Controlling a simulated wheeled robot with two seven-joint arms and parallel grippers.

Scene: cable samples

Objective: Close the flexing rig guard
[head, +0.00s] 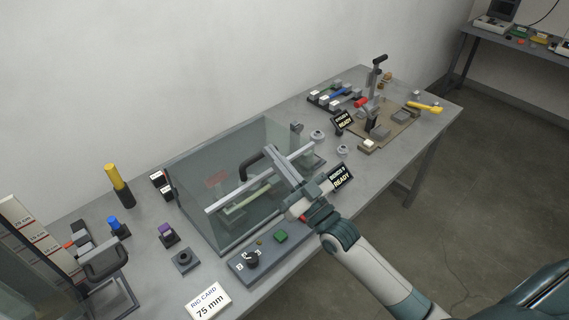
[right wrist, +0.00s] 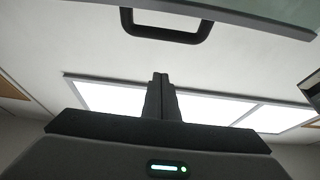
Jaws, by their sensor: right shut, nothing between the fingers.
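The flexing rig guard (head: 207,172) is a clear greenish panelled cover with a pale front bar (head: 232,196) and a black U-shaped handle (head: 250,163). It appears raised over the rig; its exact angle is hard to tell. In the right wrist view the handle (right wrist: 165,37) hangs from the panel edge (right wrist: 230,17), above the fingertips and apart from them. My right gripper (head: 270,151) points up beside the handle, shut and empty; its closed fingers also show in the right wrist view (right wrist: 161,77). My left gripper is out of view.
A control panel (head: 240,271) with a knob and green button lies in front of the rig. A READY sign (head: 341,177) stands at its right, a rig card (head: 208,301) at the front edge. A yellow-topped cylinder (head: 119,185) and a clamp fixture (head: 374,125) flank it.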

